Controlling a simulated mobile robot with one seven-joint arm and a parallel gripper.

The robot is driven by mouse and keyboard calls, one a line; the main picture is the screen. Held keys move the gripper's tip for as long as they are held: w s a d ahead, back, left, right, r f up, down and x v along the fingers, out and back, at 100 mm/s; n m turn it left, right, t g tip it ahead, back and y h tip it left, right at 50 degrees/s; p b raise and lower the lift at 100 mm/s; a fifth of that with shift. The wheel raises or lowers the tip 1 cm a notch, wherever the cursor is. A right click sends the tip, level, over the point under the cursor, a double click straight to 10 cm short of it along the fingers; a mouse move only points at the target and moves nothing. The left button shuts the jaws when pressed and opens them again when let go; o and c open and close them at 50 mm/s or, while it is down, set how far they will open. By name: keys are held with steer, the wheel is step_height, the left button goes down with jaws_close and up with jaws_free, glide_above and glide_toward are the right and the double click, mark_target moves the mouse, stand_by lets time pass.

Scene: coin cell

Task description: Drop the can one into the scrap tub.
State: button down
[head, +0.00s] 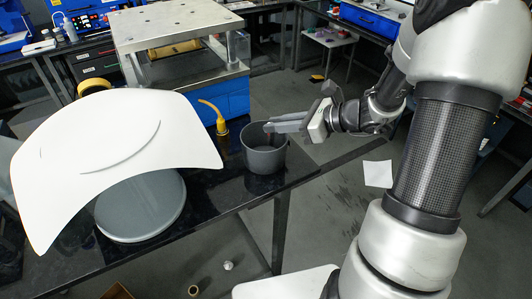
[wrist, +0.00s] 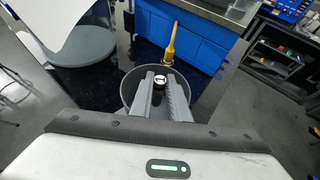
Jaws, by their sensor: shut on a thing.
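The scrap tub (head: 265,160) is a round grey pot on the black bench top, near its right edge. My gripper (head: 272,127) reaches in from the right, with its fingertips over the tub's mouth. In the wrist view my gripper (wrist: 160,84) is shut on the can (wrist: 160,77), a small dark cylinder with a pale spot on top. The tub's rim (wrist: 124,92) surrounds the fingertips and the can in that view. I cannot tell exactly how far the can is above the tub's floor.
A yellow-handled tool (head: 216,117) stands just behind the tub. A metal press frame (head: 181,39) stands farther back. A large white curved panel (head: 120,135) hangs over a grey round disc (head: 140,208) at left. Open floor lies right of the bench.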

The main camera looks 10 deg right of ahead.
steer(key=c, duration=1.6)
jaws_free()
steer(key=shift+d+r, duration=0.1)
steer(key=p+v, duration=0.1)
steer(key=v, duration=1.6)
steer(key=shift+s+d, duration=0.1)
steer(key=shift+s, duration=0.05)
